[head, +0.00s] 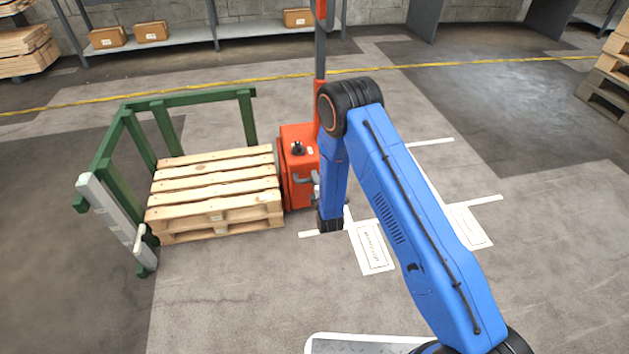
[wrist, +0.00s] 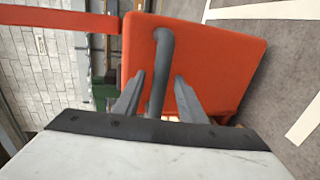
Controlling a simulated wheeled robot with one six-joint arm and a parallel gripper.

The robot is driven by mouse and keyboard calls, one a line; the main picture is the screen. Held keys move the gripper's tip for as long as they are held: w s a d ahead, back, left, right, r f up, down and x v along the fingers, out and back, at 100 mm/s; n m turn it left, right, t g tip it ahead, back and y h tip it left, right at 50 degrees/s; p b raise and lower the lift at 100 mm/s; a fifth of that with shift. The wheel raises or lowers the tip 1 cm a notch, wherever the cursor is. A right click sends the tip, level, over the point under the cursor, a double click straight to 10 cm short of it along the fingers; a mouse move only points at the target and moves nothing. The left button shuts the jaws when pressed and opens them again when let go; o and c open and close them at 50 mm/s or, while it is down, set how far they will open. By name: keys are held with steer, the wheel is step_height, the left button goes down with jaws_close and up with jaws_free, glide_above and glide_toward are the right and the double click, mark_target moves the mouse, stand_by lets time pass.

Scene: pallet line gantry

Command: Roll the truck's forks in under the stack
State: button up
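The red pallet truck (head: 297,160) stands against the right side of the stack of wooden pallets (head: 213,190). No forks show in either view; the space under the stack is hidden by the pallets and the truck body. A grey bar handle (head: 304,181) sticks out of the truck's body. In the wrist view, the handle (wrist: 163,60) comes from the red body (wrist: 215,60) and runs between the fingers of my gripper (wrist: 159,78). The fingers are apart, one on each side of the handle, with gaps showing.
White floor markings (head: 372,247) lie to the right. A yellow line (head: 440,65) crosses behind. The floor in front of the stack is clear.

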steer(key=shift+w+a+f, duration=0.15)
steer(key=shift+w, duration=0.45)
steer(key=shift+c, duration=0.6)
jaws_close()
steer(key=shift+s+a, duration=0.15)
steer(key=shift+a, duration=0.4)
steer(key=shift+s+a, duration=0.15)
steer(key=shift+a, duration=0.4)
steer(key=shift+o, duration=0.6)
jaws_free()
steer(key=shift+a, duration=0.1)
steer(key=shift+s, duration=0.15)
steer(key=shift+s+d, duration=0.2)
steer(key=shift+s, duration=0.05)
steer(key=v, duration=1.6)
steer(key=shift+s, duration=0.25)
